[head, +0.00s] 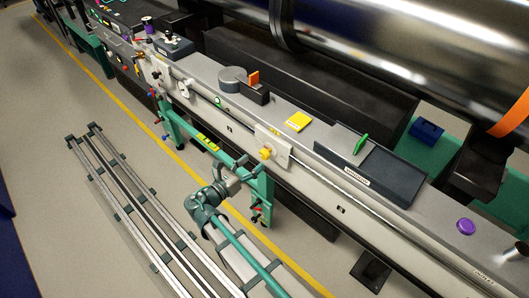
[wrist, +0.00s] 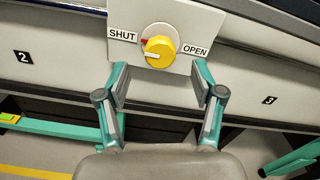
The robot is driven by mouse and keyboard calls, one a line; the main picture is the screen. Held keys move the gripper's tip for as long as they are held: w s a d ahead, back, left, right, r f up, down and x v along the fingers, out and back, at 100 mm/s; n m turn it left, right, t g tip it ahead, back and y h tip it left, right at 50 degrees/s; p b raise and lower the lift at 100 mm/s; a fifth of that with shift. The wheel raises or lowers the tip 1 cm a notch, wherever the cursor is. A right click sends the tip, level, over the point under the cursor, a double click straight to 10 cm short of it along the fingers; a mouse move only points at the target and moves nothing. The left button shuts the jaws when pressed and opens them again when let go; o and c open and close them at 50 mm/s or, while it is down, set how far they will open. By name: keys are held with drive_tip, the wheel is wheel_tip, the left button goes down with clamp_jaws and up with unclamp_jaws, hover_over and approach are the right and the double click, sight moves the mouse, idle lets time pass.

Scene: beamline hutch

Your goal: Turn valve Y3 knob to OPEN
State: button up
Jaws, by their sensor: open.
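A yellow knob (wrist: 160,49) sits on a white plate (wrist: 196,20) on the front of the grey bench. The plate carries a SHUT label at its left and an OPEN label at its right. A red mark and a white line on the knob's left side face the SHUT label. The knob also shows in the head view (head: 265,154). I cannot read a Y3 name in either view. My gripper (wrist: 161,88) is open and empty, its two fingers below the knob on either side, apart from it. In the head view my gripper (head: 252,171) is just in front of the plate.
Number tags 2 (wrist: 23,57) and 3 (wrist: 269,100) mark the bench front. Green legs (head: 262,193) stand below. Floor in front is open beside rails.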

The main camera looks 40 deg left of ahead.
sight(262, 156)
drive_tip(key=w, duration=0.4)
drive_tip(key=w+d+p, duration=0.1)
drive_tip(key=w, duration=0.1)
drive_tip(key=shift+w, duration=0.4)
drive_tip(key=c, duration=1.2)
drive_tip(key=shift+o, duration=0.2)
